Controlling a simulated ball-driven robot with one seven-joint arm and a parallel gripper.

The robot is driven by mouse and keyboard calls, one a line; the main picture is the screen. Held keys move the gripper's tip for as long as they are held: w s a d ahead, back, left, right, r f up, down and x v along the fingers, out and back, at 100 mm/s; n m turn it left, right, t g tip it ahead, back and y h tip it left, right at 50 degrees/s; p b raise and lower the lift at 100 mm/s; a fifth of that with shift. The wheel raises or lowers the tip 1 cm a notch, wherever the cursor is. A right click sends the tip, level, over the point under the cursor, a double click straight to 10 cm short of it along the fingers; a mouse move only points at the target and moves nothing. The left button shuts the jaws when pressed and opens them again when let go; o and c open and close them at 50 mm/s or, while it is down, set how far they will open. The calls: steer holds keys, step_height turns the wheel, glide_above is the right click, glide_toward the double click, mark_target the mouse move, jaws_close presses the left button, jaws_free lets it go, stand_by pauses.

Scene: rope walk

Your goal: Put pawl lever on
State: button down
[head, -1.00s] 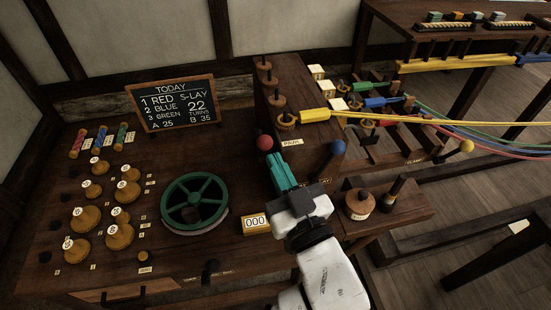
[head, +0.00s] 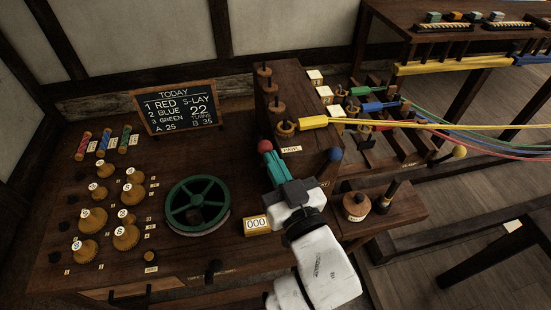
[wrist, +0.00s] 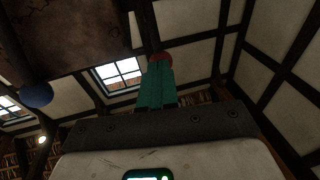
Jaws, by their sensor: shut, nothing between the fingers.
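The pawl lever shows as a red ball knob (head: 265,146) beside the PAWL label (head: 291,149) on the dark wooden block. My gripper (head: 269,158) has teal fingers, shut and empty, with their tips at or just in front of the red knob; I cannot tell whether they touch it. In the wrist view the red knob (wrist: 160,57) sits just beyond the tips of the shut fingers (wrist: 158,72). The lever's shaft is hidden behind the knob and fingers.
A blue ball knob (head: 334,154) stands to the right of my gripper. A green wheel (head: 196,204) and a counter reading 000 (head: 257,225) lie to the left. Yellow rope (head: 400,122) runs off to the right. Several wooden weights (head: 94,218) stand at the left.

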steer(key=p, duration=0.1)
steer(key=r+p, duration=0.1)
steer(key=shift+w+a+r+g+p, duration=0.1)
steer(key=shift+w+r+g+p, duration=0.2)
steer(key=shift+g+p, duration=0.1)
steer(key=shift+w+a+r+g+h+p, duration=0.15)
steer(key=shift+w+g+h+p, duration=0.35)
steer(key=shift+p, duration=0.75)
steer(key=w, duration=0.2)
steer(key=w+a+r, duration=0.1)
steer(key=w, duration=0.1)
steer(key=shift+r, duration=0.1)
steer(key=shift+w, duration=0.2)
